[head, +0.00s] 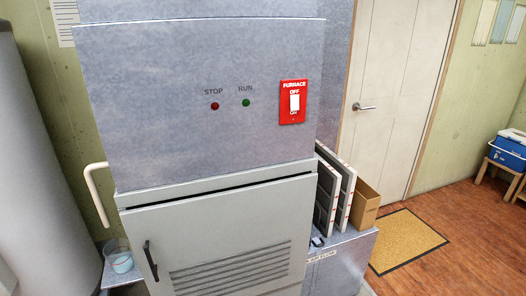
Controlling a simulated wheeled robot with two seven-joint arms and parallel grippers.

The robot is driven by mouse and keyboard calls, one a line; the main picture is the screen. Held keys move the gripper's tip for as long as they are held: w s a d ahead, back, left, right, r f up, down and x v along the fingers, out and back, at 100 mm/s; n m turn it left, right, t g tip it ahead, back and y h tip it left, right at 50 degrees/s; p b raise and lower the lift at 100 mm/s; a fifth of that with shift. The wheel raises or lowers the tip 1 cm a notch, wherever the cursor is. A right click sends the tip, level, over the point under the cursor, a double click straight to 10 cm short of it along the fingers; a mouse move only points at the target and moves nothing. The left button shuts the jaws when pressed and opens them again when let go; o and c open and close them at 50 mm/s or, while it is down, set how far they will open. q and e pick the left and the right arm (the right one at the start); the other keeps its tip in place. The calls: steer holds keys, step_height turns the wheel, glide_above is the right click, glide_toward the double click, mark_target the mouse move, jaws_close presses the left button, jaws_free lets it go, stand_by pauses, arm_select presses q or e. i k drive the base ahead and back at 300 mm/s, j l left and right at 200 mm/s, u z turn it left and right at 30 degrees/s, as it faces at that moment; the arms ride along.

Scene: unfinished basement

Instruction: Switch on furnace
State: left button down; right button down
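The furnace (180,120) is a tall grey metal cabinet in the middle of the head view. A red switch plate (285,112) marked FURNACE and OFF is on the right of its upper front panel. The white switch (294,102) sits in the plate; its exact tilt is too small to tell. To its left are a dark red STOP light (215,106) and a green RUN light (246,102). The lower door (220,235) has louvres and a black handle (151,261). Neither of my grippers is in view.
A white curved pipe (90,190) sticks out at the furnace's left, beside a grey tank (35,180). A cup (120,258) stands below it. Framed filters (346,190) and a cardboard box (365,205) stand at the right. Open wooden floor (470,250) and a mat (405,240) lie before a white door (395,80).

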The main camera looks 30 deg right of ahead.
mark_target(294, 98)
steer(key=z, duration=1.25)
